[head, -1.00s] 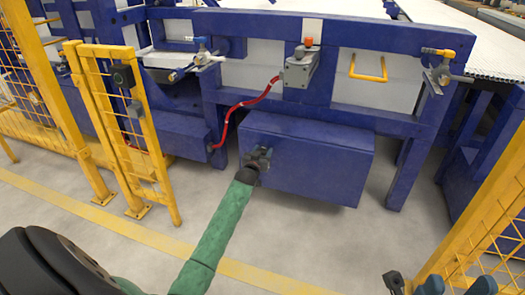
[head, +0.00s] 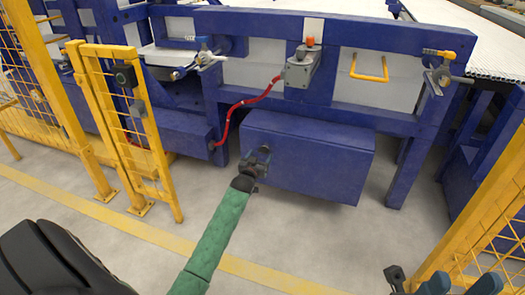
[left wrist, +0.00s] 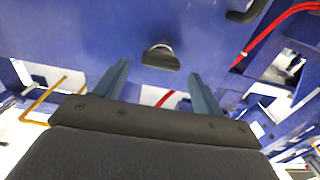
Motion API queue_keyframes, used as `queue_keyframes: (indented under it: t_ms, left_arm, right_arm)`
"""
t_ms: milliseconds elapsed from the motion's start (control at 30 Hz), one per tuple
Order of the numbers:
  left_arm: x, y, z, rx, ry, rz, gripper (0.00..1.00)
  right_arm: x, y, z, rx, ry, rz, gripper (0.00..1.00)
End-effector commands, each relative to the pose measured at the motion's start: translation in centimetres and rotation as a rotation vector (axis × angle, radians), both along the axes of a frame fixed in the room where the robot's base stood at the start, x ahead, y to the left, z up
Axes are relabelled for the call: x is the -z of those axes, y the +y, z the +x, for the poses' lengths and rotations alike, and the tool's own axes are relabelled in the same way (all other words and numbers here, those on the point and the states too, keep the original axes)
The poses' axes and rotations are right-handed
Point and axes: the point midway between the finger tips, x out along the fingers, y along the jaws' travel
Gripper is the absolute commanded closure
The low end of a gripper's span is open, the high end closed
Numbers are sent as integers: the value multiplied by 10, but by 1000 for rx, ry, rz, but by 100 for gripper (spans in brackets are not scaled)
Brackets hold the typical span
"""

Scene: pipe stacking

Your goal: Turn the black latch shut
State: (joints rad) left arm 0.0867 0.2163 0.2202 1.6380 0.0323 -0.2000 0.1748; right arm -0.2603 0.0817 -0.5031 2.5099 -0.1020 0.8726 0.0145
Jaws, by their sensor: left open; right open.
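The black latch (left wrist: 161,57) shows in the left wrist view as a dark knob on a blue face, ahead of and between my left gripper's fingers. My left gripper (left wrist: 160,84) is open, with its two blue-grey fingers wide apart and nothing between them. In the head view my left gripper (head: 258,160) is in front of the upper left front of the blue box (head: 320,165), where it hides the latch. The fingers seem not to touch the latch. My right gripper (head: 460,284) is open and empty at the bottom right edge.
A red hose (head: 230,120) runs down left of the box. A yellow gate (head: 130,130) stands at the left and a yellow mesh fence (head: 495,225) at the right. A yellow handle (head: 369,68) is above the box. The floor in front is clear.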

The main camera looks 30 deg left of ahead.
Motion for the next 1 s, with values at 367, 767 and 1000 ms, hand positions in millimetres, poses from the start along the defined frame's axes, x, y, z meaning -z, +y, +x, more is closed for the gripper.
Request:
queue_keyframes:
  t_ms: [367, 767, 1000]
  left_arm:
    - [0, -8, -29, 1, 1, 0, 31]
    - [0, -8, -30, 0, 0, 0, 31]
    - [-4, -8, -30, 4, -18, 19, 31]
  right_arm:
    - [-14, -3, -2, -5, -17, 27, 58]
    - [-12, -3, -2, -6, -10, 23, 58]
    - [-11, -3, -1, -8, -8, 19, 58]
